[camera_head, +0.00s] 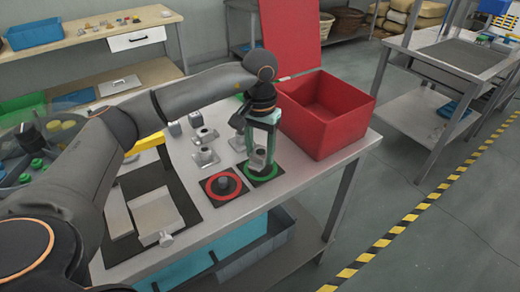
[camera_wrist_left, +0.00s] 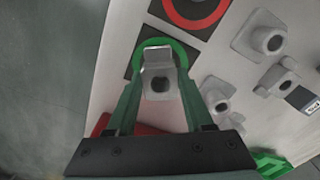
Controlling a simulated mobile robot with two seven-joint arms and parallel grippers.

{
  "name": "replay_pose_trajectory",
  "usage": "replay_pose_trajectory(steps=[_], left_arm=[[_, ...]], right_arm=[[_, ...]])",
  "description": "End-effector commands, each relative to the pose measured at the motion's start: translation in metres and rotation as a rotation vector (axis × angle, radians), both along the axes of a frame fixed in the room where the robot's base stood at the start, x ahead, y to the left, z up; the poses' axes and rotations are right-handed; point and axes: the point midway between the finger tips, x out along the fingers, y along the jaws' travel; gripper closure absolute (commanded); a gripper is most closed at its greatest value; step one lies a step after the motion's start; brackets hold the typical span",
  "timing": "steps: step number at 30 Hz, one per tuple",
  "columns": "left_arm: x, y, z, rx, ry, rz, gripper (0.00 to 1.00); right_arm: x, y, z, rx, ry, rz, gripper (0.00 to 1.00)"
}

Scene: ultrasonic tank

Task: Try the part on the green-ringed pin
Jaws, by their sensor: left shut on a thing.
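My left gripper (camera_head: 260,150) points down over the green-ringed pad (camera_head: 275,173) near the table's front edge. Its green fingers are shut on a small grey metal part (camera_head: 258,158), which also shows between the fingers in the left wrist view (camera_wrist_left: 159,84). The green ring (camera_wrist_left: 178,46) shows around the far end of the part in that view. The pin inside the ring is hidden by the part and fingers. I cannot tell whether the part is around the pin or just above it. My right gripper is not in view.
The red-ringed pad with a grey pin (camera_head: 223,183) lies just left of the green one. Several similar metal parts (camera_head: 205,156) stand behind them. An open red box (camera_head: 325,125) is close on the right. A dark mat (camera_head: 150,180) lies to the left.

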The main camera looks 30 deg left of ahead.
Motion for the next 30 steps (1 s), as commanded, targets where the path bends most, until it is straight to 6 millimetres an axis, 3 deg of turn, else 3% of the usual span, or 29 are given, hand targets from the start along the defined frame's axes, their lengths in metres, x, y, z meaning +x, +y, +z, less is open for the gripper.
replay_pose_trajectory(steps=[30], left_arm=[[-0.0002, 0.0000, -0.0079, 0.000, -0.001, 0.000, 1.00]], right_arm=[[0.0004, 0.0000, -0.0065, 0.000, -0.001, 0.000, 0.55]])
